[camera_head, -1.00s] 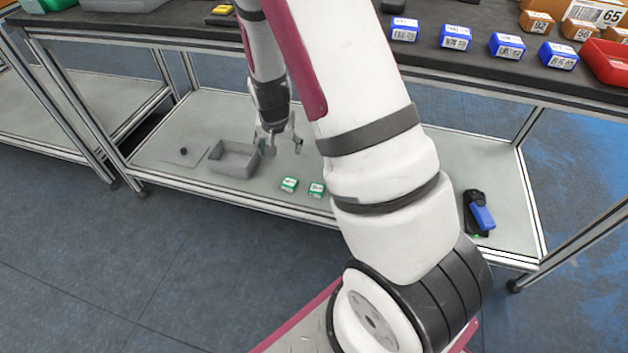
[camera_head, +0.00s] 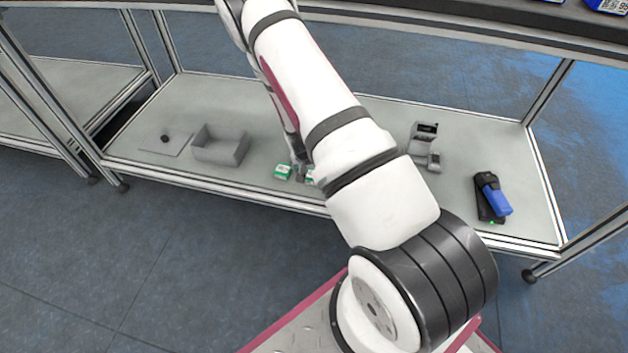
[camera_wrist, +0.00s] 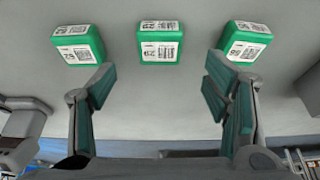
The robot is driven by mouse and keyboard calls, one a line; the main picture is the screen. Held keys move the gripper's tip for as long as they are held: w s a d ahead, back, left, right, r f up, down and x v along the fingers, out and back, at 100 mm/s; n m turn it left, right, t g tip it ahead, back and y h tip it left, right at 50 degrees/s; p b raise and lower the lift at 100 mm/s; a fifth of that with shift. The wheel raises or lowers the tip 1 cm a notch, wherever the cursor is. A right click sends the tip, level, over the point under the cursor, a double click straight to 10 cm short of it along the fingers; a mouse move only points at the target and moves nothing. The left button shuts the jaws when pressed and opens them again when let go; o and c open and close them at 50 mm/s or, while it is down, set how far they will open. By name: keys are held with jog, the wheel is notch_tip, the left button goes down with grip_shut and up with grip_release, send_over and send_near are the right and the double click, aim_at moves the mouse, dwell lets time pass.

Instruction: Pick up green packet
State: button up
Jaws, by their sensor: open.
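Three green packets with white barcode labels lie in a row on the lower shelf in the wrist view: a left one (camera_wrist: 78,45), a middle one (camera_wrist: 160,43) and a right one (camera_wrist: 243,42). My gripper (camera_wrist: 160,85) is open and empty, its two fingers spread wide. The middle packet lies beyond the gap between the fingertips, apart from them. In the head view one green packet (camera_head: 283,172) shows beside my gripper (camera_head: 303,173); part of another packet (camera_head: 310,177) shows next to my arm. The rest is hidden behind my arm.
On the lower shelf (camera_head: 380,115) stand a grey open bin (camera_head: 221,146), a small plate with a dark knob (camera_head: 165,140), a grey device (camera_head: 424,146) and a blue-black scanner (camera_head: 492,196). The upper table edge (camera_head: 440,30) runs above the shelf.

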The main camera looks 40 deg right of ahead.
jog(key=shift+b+x, duration=1.8)
jog(key=shift+x, duration=1.45)
jog(key=c, duration=1.4)
jog(key=shift+o, duration=0.2)
jog(key=shift+r, duration=0.15)
